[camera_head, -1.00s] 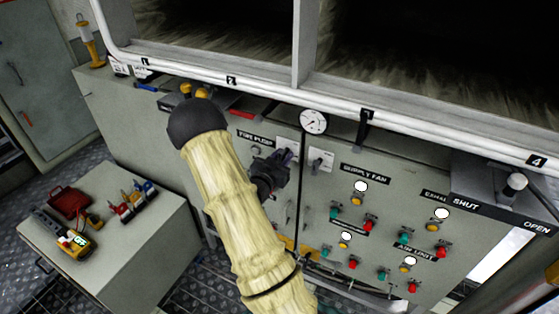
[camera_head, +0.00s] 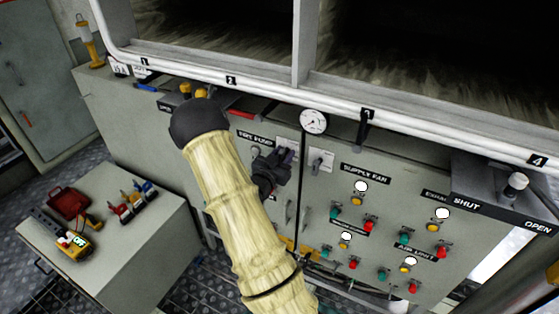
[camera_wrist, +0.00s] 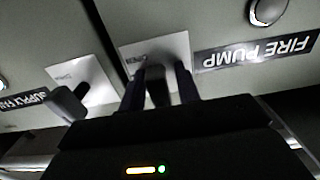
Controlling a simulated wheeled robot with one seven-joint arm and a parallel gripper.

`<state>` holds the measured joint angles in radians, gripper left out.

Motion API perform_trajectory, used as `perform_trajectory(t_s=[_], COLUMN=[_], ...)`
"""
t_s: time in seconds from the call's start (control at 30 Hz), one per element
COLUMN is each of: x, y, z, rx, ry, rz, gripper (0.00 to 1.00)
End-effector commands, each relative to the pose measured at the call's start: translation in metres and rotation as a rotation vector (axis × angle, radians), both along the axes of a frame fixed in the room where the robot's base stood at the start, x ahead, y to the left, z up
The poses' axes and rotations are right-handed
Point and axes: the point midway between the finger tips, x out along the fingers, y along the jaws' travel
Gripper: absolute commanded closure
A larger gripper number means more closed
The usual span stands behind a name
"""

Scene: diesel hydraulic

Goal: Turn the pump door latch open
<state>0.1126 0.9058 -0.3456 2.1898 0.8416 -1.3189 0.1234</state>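The fire pump door is a grey cabinet panel with a "FIRE PUMP" label, which shows upside down in the wrist view (camera_wrist: 256,52). Its latch (camera_wrist: 157,86) is a dark lever on a pale plate. My gripper (camera_wrist: 160,88) has one dark finger on each side of this lever, with what look like narrow gaps; firm contact cannot be made out. In the head view my gripper (camera_head: 284,158) is at the latch plate, and its fingers mostly hide the lever. A second latch (camera_head: 318,163) on the neighbouring supply fan door is clear of my gripper.
A white pipe rail (camera_head: 270,88) and a gauge (camera_head: 313,121) run above the doors. Buttons and lamps (camera_head: 372,225) fill the panel to the right. A low grey cabinet (camera_head: 150,250) with a yellow meter (camera_head: 72,245) and tools stands at the left.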

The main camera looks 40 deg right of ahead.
Motion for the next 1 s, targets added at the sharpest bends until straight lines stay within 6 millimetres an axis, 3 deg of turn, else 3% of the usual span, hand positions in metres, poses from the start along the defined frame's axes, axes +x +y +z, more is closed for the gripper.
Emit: perform_trajectory(t_s=[0.43,0.77,1.0], x=[0.007,0.007,0.004], y=[-0.029,-0.028,-0.017], z=[0.003,0.005,0.006], rx=[-0.009,-0.012,-0.013], ry=[-0.004,-0.004,-0.007], rz=[-0.008,-0.007,-0.005], gripper=[0.67,0.67,0.67])
